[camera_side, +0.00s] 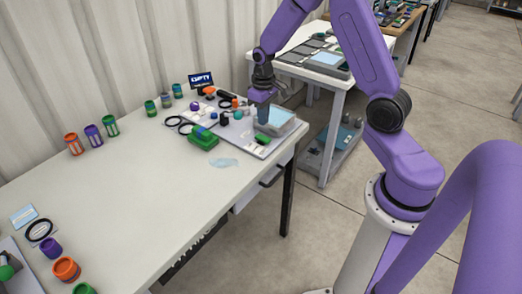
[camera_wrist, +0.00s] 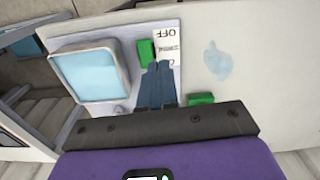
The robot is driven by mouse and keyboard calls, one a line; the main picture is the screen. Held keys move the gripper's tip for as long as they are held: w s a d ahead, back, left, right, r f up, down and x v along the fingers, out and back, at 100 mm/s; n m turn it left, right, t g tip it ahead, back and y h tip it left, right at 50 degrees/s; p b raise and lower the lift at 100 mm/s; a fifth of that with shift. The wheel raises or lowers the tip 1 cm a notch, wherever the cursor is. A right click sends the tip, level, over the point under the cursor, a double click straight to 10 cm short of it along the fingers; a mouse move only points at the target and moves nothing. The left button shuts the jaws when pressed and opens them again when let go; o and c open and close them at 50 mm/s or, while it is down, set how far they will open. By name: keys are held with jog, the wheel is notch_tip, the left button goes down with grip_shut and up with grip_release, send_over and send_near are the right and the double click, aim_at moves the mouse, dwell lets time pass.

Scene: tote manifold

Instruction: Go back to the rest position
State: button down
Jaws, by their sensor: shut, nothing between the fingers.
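My gripper (camera_side: 263,117) is shut and empty. It points down over the right part of a pale board (camera_side: 243,148) on the white table. In the wrist view the closed fingers of my gripper (camera_wrist: 158,66) lie in front of a light panel, close to a green part (camera_wrist: 145,52) and a white label (camera_wrist: 168,45) with upside-down "OFF" lettering. I cannot tell whether the fingertips touch the panel. A pale blue screen (camera_wrist: 88,75) is left of the fingers, and also shows in the side view (camera_side: 276,117).
A green box (camera_side: 203,138) and a bluish translucent patch (camera_side: 224,162) lie near the board. Black rings, small coloured parts and an "EMPTY" sign (camera_side: 201,79) stand behind. Coloured cylinders (camera_side: 92,135) line the wall side. The table's middle (camera_side: 150,195) is clear.

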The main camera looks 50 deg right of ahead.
jog(key=s+a+r+n, duration=0.3)
jog(key=s+a+r, duration=0.1)
jog(key=s+a, duration=0.25)
jog(key=s+a+r+n, duration=0.3)
jog(key=s+a+r, duration=0.25)
jog(key=a, duration=0.25)
jog(key=s+r+n, duration=0.1)
jog(key=s+n, duration=0.2)
jog(key=s, duration=0.5)
jog(key=s+a+r+n, duration=0.1)
jog(key=s+r+n, duration=0.1)
jog(key=s, duration=0.6)
jog(key=shift+s+a+n, duration=0.25)
jog(key=shift+s+n, duration=0.05)
jog(key=shift+n, duration=0.1)
